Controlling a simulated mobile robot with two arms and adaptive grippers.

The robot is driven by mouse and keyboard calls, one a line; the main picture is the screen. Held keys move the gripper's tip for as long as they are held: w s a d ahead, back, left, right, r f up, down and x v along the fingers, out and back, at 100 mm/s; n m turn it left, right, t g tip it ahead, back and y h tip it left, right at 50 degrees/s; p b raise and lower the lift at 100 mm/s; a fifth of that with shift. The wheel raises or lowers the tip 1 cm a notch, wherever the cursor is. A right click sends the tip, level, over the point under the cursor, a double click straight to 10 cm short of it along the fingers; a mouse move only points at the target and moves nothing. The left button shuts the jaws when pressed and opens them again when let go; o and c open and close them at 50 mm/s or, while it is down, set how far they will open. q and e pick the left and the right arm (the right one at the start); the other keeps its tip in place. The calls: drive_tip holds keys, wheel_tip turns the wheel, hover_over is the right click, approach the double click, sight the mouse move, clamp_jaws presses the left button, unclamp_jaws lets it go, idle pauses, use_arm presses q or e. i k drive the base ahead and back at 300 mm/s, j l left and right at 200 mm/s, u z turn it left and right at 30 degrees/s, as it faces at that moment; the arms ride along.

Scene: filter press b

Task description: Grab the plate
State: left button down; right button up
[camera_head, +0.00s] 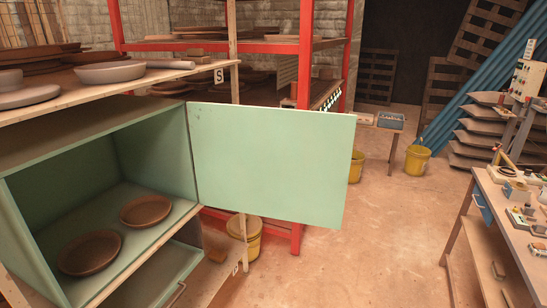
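Two brown round plates lie flat inside an open green cabinet (60,195) at the lower left. The nearer plate (90,252) is close to the cabinet's front left. The other plate (146,210) lies farther back and to the right, apart from the first. The cabinet door (270,160) stands swung open to the right. Neither of my grippers shows in the head view.
A wooden shelf (170,72) above the cabinet holds grey dishes (110,72) and more brown plates. A red rack (305,110) stands behind the door. Yellow buckets (417,160) stand on the floor. A workbench (490,205) is at the right. The floor between is clear.

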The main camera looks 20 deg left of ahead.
sight(147, 211)
drive_tip(key=i+l+z, duration=0.2)
drive_tip(key=i, duration=0.65)
drive_tip(key=i+z, duration=0.2)
drive_tip(key=i, duration=0.65)
drive_tip(key=i+u, duration=0.6)
drive_tip(key=u, duration=0.25)
drive_tip(key=i+l+u, duration=0.25)
drive_tip(key=u, duration=0.15)
drive_tip(key=i+l+u, duration=0.25)
drive_tip(key=u, duration=0.2)
drive_tip(key=i+l+u, duration=0.1)
drive_tip(key=u, duration=0.4)
drive_tip(key=i+l+u, duration=0.15)
drive_tip(key=u, duration=0.35)
drive_tip(key=l+u, duration=0.25)
drive_tip(key=u, duration=0.25)
drive_tip(key=i+l+u, duration=0.1)
drive_tip(key=l+u, duration=0.15)
drive_tip(key=u, duration=0.2)
drive_tip(key=l+u, duration=0.2)
drive_tip(key=u, duration=0.3)
drive_tip(key=j+z, duration=0.2)
drive_tip(key=j, duration=0.5)
drive_tip(key=k+j+z, duration=0.2)
drive_tip(key=j, duration=0.45)
drive_tip(key=i+j, duration=0.05)
drive_tip(key=i, duration=0.05)
